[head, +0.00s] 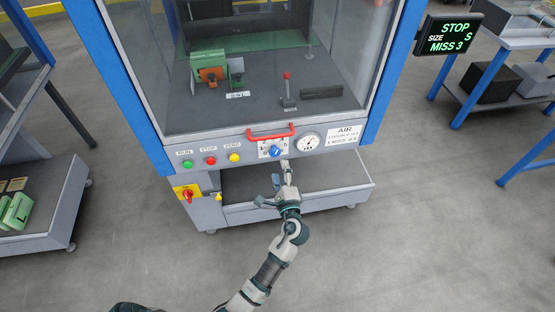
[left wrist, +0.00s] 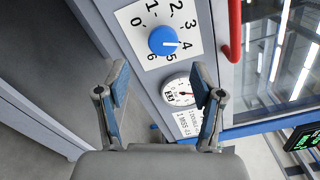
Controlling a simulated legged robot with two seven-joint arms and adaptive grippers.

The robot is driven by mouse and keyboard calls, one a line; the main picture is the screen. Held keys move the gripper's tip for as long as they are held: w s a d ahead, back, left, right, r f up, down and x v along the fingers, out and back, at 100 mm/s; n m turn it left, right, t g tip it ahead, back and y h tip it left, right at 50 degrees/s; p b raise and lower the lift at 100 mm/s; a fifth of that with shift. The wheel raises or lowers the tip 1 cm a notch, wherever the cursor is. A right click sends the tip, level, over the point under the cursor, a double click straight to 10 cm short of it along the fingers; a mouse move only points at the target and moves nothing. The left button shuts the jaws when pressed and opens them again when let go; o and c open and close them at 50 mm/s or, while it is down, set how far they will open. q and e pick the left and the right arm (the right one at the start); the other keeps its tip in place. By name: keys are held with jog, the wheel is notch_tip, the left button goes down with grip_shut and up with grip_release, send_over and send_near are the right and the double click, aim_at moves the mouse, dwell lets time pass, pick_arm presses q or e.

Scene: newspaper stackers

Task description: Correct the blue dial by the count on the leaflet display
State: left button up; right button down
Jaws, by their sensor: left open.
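The blue dial (head: 275,151) is on a white number plate on the machine's front panel, below the red handle. In the left wrist view the dial (left wrist: 163,41) has a white pointer line aimed at about 4, on a scale from 0 to 6. The leaflet display (head: 454,36) at the upper right reads STOP, SIZE S, MISS 3. My left gripper (head: 281,172) is just below and in front of the dial. In its wrist view the gripper (left wrist: 160,84) is open and empty, its fingers apart from the dial. My right gripper is not in view.
The red handle (head: 271,132) juts out above. A grey tray (head: 330,178) lies below the panel.

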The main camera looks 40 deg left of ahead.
pick_arm(q)
jog(key=shift+v, duration=1.8)
